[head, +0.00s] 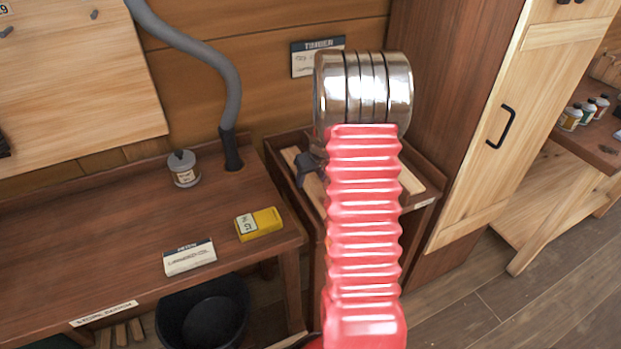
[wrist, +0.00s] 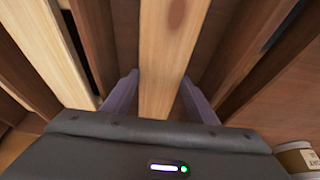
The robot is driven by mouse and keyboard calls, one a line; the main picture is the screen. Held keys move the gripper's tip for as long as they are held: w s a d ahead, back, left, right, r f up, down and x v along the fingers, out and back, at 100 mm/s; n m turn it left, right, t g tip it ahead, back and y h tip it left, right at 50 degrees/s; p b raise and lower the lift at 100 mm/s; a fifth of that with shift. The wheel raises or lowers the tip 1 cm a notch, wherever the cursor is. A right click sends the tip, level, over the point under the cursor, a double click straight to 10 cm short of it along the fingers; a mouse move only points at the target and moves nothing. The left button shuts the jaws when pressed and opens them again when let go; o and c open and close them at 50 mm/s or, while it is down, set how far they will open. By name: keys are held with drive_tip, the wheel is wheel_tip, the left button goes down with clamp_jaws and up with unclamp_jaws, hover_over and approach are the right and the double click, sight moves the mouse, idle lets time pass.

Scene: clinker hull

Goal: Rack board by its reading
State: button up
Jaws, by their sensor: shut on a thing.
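In the wrist view, my gripper (wrist: 158,92) has one purple-grey finger on each side of a pale board (wrist: 168,45) and is shut on it. The board runs away from me between dark wooden dividers. Another pale board (wrist: 42,50) lies to the left. In the head view, my red arm hides the middle of the timber rack (head: 275,150), and pale wood (head: 411,180) shows beside it. A yellow meter (head: 259,223) with a small display lies on the bench; its reading is too small to tell.
The workbench (head: 110,230) holds a grey-lidded can (head: 183,168), a white card (head: 190,256) and a grey hose (head: 225,85). A TIMBER sign (head: 317,57) hangs above the rack. A tall cabinet (head: 515,130) stands close on the right. A black bucket (head: 203,315) is below the bench.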

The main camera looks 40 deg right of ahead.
drive_tip(key=shift+f, duration=0.15)
drive_tip(key=o, duration=1.3)
drive_tip(key=v, duration=1.3)
drive_tip(key=shift+s+a+r, duration=0.1)
drive_tip(key=shift+s+r, duration=0.1)
drive_tip(key=shift+r, duration=0.05)
